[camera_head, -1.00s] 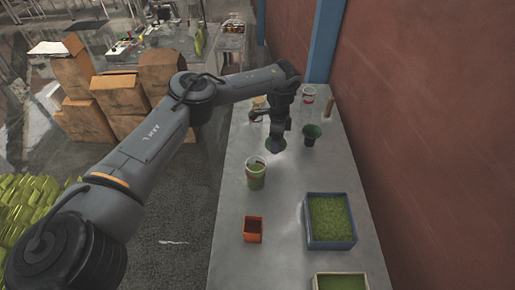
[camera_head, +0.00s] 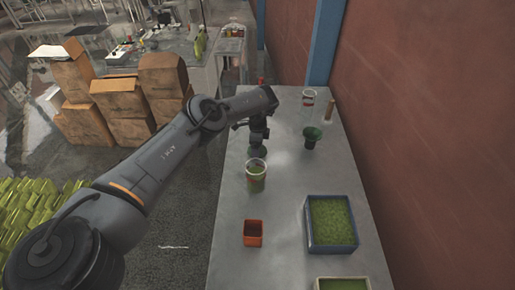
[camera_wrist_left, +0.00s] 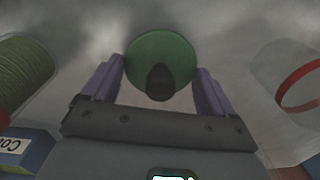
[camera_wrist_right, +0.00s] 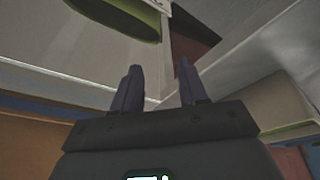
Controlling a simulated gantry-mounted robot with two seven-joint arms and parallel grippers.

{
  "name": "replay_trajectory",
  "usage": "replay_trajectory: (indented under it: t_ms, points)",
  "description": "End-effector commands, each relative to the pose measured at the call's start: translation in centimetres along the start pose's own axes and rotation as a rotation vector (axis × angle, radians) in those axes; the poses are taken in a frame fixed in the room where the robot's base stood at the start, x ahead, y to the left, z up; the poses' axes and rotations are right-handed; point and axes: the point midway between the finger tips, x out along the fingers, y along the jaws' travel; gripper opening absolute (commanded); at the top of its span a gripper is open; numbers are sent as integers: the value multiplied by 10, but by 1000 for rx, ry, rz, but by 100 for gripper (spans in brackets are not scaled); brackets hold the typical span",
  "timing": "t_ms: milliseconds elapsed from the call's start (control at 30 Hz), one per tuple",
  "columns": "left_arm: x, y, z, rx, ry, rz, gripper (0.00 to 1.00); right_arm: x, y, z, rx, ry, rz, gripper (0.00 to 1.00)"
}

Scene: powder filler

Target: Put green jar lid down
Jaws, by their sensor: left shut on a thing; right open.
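The green jar lid (camera_head: 257,151) has a dark knob and is held by my left gripper (camera_head: 257,139). In the left wrist view the round green lid (camera_wrist_left: 160,52) sits between the two spread fingers (camera_wrist_left: 159,70), one at each side. The lid is over the table just behind the jar with green contents (camera_head: 256,177); whether it touches the tabletop cannot be told. My right gripper (camera_wrist_right: 159,82) shows only in its wrist view, open and with nothing between its fingers.
A red wall (camera_head: 430,130) bounds the right side. The middle of the table is clear.

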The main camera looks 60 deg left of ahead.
Motion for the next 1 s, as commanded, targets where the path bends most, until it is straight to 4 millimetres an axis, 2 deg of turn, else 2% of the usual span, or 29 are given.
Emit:
replay_trajectory:
  t_ms: [467, 500, 567, 833, 1000]
  points:
    - [9, 0, 0, -1, 0, 0, 53, 4, -1, 1, 2, 0, -2, 43]
    - [7, 0, 0, -1, 1, 0, 91, 3, -1, 1, 2, -1, -1, 43]
    - [7, 0, 0, -1, 0, 0, 100, 3, 0, 1, 2, -1, -1, 43]
    - [5, 0, 0, -1, 0, 0, 100, 2, 1, 1, -3, -2, 2, 43]
    - [-8, -1, 0, -3, 3, -2, 100, -2, 1, 0, -5, -2, 4, 43]
